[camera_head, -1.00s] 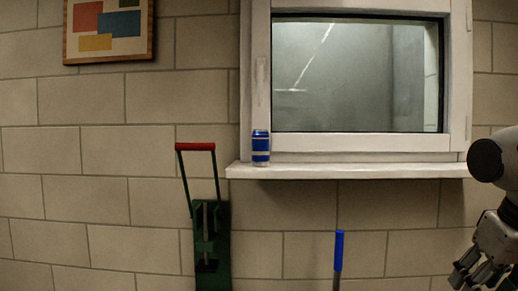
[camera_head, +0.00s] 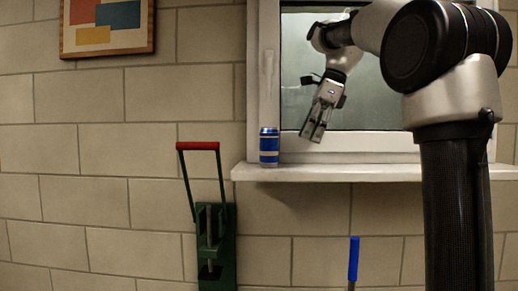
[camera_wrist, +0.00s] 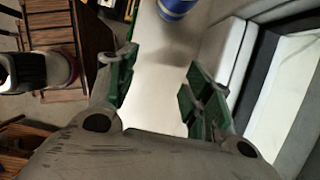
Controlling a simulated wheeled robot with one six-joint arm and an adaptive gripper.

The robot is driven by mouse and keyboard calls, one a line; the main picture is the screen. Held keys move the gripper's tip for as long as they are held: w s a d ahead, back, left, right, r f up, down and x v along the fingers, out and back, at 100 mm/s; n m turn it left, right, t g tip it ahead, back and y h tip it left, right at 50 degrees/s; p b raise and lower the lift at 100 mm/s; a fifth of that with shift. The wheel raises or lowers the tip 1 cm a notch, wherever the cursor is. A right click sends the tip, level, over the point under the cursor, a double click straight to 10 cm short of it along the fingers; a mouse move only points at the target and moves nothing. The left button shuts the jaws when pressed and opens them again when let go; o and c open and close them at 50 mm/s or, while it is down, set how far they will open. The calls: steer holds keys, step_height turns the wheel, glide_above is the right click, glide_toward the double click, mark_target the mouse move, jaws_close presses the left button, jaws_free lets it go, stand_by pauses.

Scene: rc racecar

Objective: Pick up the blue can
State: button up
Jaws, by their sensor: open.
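The blue can (camera_head: 269,147) stands upright at the left end of the white window sill (camera_head: 350,173) in the head view. In the wrist view the can (camera_wrist: 176,6) shows at the top edge, partly cut off, beyond the fingertips. My gripper (camera_head: 312,138) is open and empty, to the right of the can and apart from it, with its fingers pointing down. In the wrist view my gripper (camera_wrist: 157,85) has its two green-padded fingers spread with the pale sill between them.
The window frame (camera_head: 264,60) rises behind the sill. A green tool with a red handle (camera_head: 198,145) stands below and left of the can. A blue-tipped stick (camera_head: 353,258) is below the sill. A picture (camera_head: 107,27) hangs at upper left.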

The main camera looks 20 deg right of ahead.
glide_toward(268, 148)
steer(key=w+f, duration=0.2)
steer(key=f, duration=0.1)
steer(key=w+a+f, duration=0.1)
steer(key=f, duration=0.1)
steer(key=shift+x, duration=2.5)
steer(key=c, duration=0.4)
